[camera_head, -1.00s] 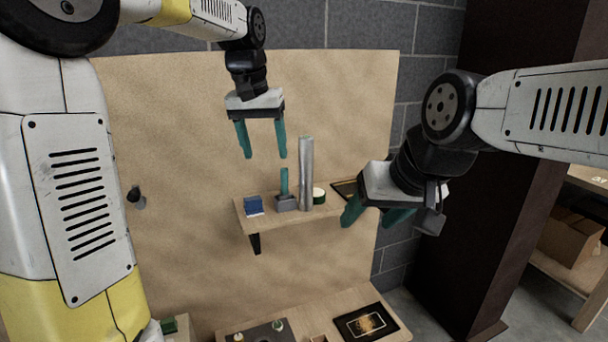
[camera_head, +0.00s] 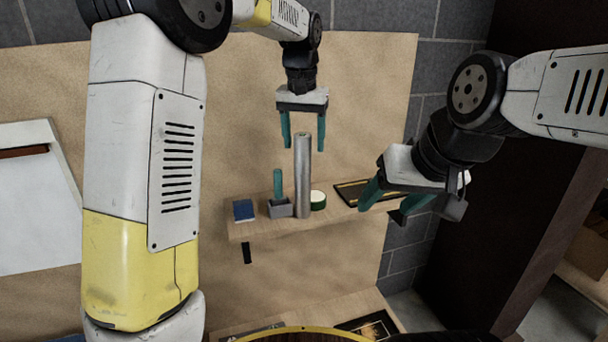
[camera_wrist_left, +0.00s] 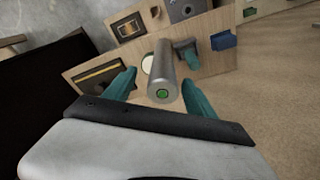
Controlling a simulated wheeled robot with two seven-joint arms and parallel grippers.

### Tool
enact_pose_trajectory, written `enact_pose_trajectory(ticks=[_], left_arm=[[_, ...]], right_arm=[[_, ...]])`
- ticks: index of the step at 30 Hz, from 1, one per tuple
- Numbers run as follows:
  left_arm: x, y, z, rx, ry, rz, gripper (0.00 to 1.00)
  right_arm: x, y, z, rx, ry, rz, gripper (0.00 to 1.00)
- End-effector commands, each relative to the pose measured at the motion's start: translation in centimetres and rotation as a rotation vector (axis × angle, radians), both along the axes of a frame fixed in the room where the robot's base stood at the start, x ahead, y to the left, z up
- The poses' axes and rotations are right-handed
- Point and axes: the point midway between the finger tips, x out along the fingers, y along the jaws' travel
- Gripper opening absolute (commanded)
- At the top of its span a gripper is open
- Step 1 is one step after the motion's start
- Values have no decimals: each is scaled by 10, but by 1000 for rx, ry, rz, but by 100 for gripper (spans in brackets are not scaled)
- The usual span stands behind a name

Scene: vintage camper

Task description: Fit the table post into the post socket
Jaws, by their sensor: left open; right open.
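A silver cylindrical post (camera_head: 302,180), apparently the table post, stands upright on the wall shelf. My left gripper (camera_head: 304,142) points down over it, open, with the teal fingers on either side of the post's top in the picture. In the left wrist view, the post's end with a green centre (camera_wrist_left: 162,95) shows between the open fingers (camera_wrist_left: 160,85); I see no clear contact. My right gripper (camera_head: 385,202) is open and empty, right of the post, in front of the shelf's right part. I cannot clearly identify the post socket.
The shelf (camera_head: 250,228) also holds a blue box (camera_head: 243,210), a grey block with a teal handle (camera_head: 280,208), a green-and-white roll (camera_head: 318,200) and a black tray (camera_head: 350,190). A lower wooden surface (camera_head: 320,307) lies below. A dark column stands at right.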

Motion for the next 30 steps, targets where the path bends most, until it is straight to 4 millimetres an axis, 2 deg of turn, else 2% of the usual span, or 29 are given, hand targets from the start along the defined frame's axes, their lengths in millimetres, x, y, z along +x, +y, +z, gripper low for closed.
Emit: enact_pose_trajectory(ticks=[10,19,20,29,30], left_arm=[[10,2,-46,-1,1,0,65],[11,2,-52,-1,0,0,65],[11,2,-52,-1,0,0,61],[11,2,-52,-1,0,0,2],[11,2,-51,-1,0,0,0]], right_arm=[[0,0,0,0,0,0,61],[0,0,0,0,0,0,61],[0,0,0,0,0,0,61],[0,0,0,0,0,0,61],[0,0,0,0,0,0,61]])
